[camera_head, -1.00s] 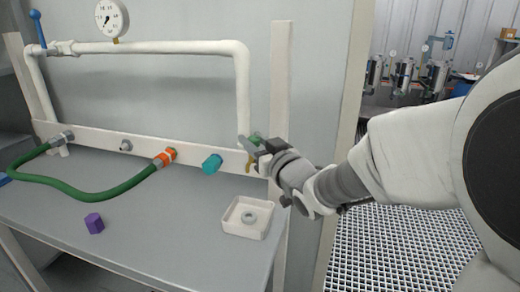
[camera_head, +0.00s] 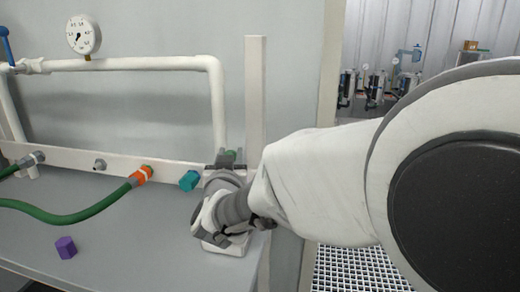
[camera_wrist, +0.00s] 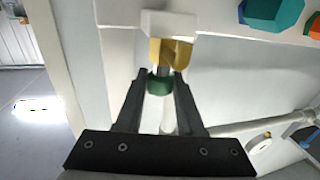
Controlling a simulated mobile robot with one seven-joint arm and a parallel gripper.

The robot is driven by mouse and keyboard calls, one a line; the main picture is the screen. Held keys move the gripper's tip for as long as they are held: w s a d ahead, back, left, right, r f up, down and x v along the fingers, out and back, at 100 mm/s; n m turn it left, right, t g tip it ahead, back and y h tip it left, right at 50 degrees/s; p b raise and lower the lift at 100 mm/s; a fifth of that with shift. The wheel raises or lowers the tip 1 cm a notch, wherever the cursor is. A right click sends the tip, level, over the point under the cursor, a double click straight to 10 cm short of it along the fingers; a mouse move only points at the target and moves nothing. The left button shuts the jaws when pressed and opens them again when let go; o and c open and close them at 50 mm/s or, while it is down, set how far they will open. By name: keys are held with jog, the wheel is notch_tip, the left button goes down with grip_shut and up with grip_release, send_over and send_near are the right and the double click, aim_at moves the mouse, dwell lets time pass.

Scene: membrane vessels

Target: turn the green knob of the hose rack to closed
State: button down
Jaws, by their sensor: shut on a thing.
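The hose rack's green knob (camera_head: 230,154) sits at the right end of the rack's white rail, by the foot of the white pipe. In the head view, my gripper (camera_head: 226,163) is at the knob and my wrist hides most of it. In the wrist view, the green knob (camera_wrist: 160,84) lies between the two dark fingers of my gripper (camera_wrist: 160,88), which is shut on it. A brass valve body (camera_wrist: 170,53) sits just beyond the knob, against a white block. Any open or closed marking is not visible.
A teal cap (camera_head: 189,180), an orange hose coupling (camera_head: 141,175) and a bare grey fitting (camera_head: 99,164) sit left along the rail. A white tray (camera_head: 236,246) is partly hidden below my wrist. A purple hexagonal piece (camera_head: 66,247) lies on the bench. A pressure gauge (camera_head: 83,35) tops the pipe.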

jog(key=m+h+p, duration=0.2)
jog(key=h, duration=0.1)
jog(key=m+h+p, duration=0.1)
jog(key=h+p, duration=0.1)
jog(key=shift+a+r, duration=0.15)
jog(key=shift+r, duration=0.15)
jog(key=m+g+h+p, duration=0.2)
jog(key=m+h+p, duration=0.1)
jog(key=h+p, duration=0.1)
jog(key=shift+m+h, duration=0.4)
jog(key=shift+h, duration=0.3)
jog(key=m+g+h+p, duration=0.3)
jog(key=h, duration=0.1)
jog(key=shift+w+f+m+g, duration=0.1)
jog(key=shift+m+g, duration=0.2)
jog(key=shift+g, duration=0.1)
jog(key=shift+f+m+g+h+p, duration=0.1)
jog(key=shift+m+g+h+p, duration=1)
jog(key=shift+m+g+h, duration=0.7)
jog(key=shift+d+g, duration=0.2)
jog(key=shift+g, duration=0.3)
jog(key=c, duration=0.5)
grip_release()
jog(key=shift+a, duration=0.15)
